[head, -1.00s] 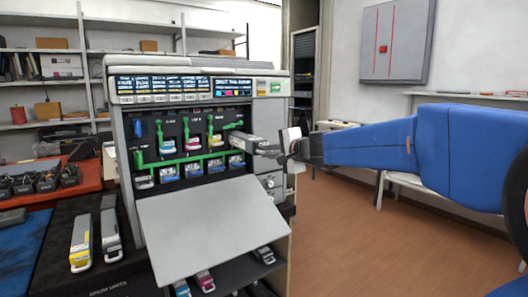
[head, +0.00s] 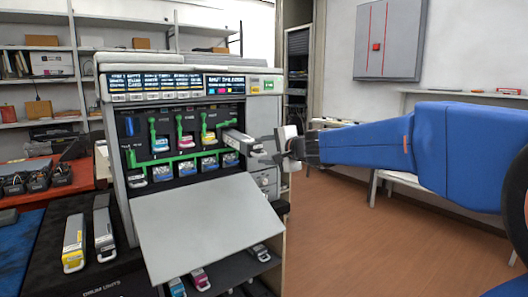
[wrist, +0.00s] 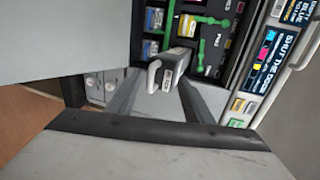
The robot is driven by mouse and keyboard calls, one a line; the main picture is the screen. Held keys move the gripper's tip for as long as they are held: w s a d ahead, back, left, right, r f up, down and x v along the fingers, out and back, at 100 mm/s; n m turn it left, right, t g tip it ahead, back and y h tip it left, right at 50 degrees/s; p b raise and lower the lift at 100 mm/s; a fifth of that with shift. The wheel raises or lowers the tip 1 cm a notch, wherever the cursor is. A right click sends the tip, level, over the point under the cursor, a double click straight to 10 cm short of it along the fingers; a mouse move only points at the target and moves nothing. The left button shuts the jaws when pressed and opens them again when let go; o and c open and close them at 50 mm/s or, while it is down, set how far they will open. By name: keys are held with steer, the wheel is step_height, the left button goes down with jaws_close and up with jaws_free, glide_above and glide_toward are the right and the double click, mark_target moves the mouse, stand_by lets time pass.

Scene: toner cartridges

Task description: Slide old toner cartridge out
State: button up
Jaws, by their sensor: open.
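The old toner cartridge (head: 240,141) is grey with a pale label and sticks partly out of the rightmost upper slot of the printer (head: 190,85). In the wrist view the cartridge (wrist: 176,62) ends in a pale loop handle (wrist: 154,74) facing me. My gripper (head: 279,152) is open in front of this handle, to the right of the printer front. In the wrist view my gripper (wrist: 157,84) has one finger on each side of the handle's end. I cannot tell if either finger touches it.
The printer's front door (head: 212,228) hangs open below the slots. Other cartridges with green levers sit left of the old one. A yellow-labelled cartridge (head: 74,243) and a grey one (head: 104,235) lie on the dark side table. Several cartridges lie on the shelf (head: 235,278) under the door.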

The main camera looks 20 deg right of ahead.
steer(key=shift+s+r, duration=0.1)
steer(key=shift+s, duration=0.05)
stand_by(0.3)
steer(key=v, duration=0.6)
steer(key=shift+s+d, duration=0.15)
steer(key=shift+s, duration=0.2)
stand_by(0.8)
